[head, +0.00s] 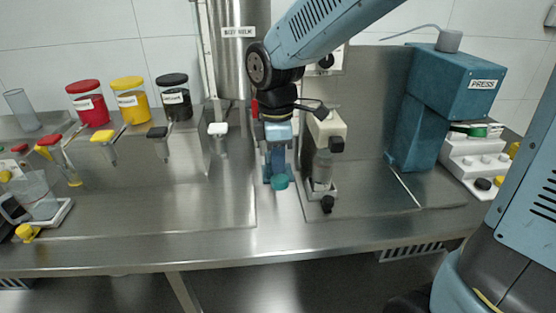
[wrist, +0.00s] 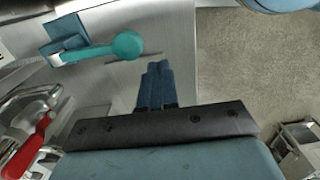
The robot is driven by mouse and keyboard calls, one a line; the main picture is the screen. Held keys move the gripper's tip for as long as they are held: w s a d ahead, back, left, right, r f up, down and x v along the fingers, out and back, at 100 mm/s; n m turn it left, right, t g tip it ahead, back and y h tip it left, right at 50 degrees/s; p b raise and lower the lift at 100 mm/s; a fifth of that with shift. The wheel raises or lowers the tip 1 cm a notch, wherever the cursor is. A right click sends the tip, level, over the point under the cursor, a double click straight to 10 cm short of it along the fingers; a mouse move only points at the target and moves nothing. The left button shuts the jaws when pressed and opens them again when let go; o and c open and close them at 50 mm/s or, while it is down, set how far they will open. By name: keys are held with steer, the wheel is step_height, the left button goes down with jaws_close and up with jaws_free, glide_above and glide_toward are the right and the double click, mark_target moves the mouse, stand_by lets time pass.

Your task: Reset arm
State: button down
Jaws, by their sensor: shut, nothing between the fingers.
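My gripper (wrist: 155,84) is shut and empty, its two dark blue fingers together in the wrist view. They hang over the front part of the steel counter, with its edge and the floor to their right. In the head view my arm comes in from the top right and bends down at a black joint in front of the steel column. The fingers are hard to make out there. A teal knob (wrist: 128,45) on a blue device (wrist: 70,38) is left of and above the fingers in the wrist view, apart from them. The knob also shows in the head view (head: 280,182).
A cream device with black knobs (head: 325,145) stands close right of my wrist. A blue press (head: 445,90) is further right. Red (head: 90,103), yellow (head: 130,100) and black (head: 174,97) jars stand at the back left. A red-handled tap (wrist: 30,145) is at the left in the wrist view.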

steer(key=shift+d, duration=0.1)
steer(key=s+d+r+m+t, duration=0.2)
steer(key=s+d+r+m, duration=0.1)
steer(key=d+m, duration=0.3)
steer(key=s+d+r+m+t, duration=0.1)
steer(key=s+d+r+m, duration=0.2)
steer(key=d+m, duration=0.4)
steer(key=s+d+r+m+t, duration=0.2)
steer(key=d+r+m, duration=0.2)
steer(key=d, duration=0.7)
steer(key=shift+s+r+m+t, duration=0.3)
steer(key=shift+s+r+m, duration=0.1)
steer(key=shift+m, duration=0.9)
stand_by(0.5)
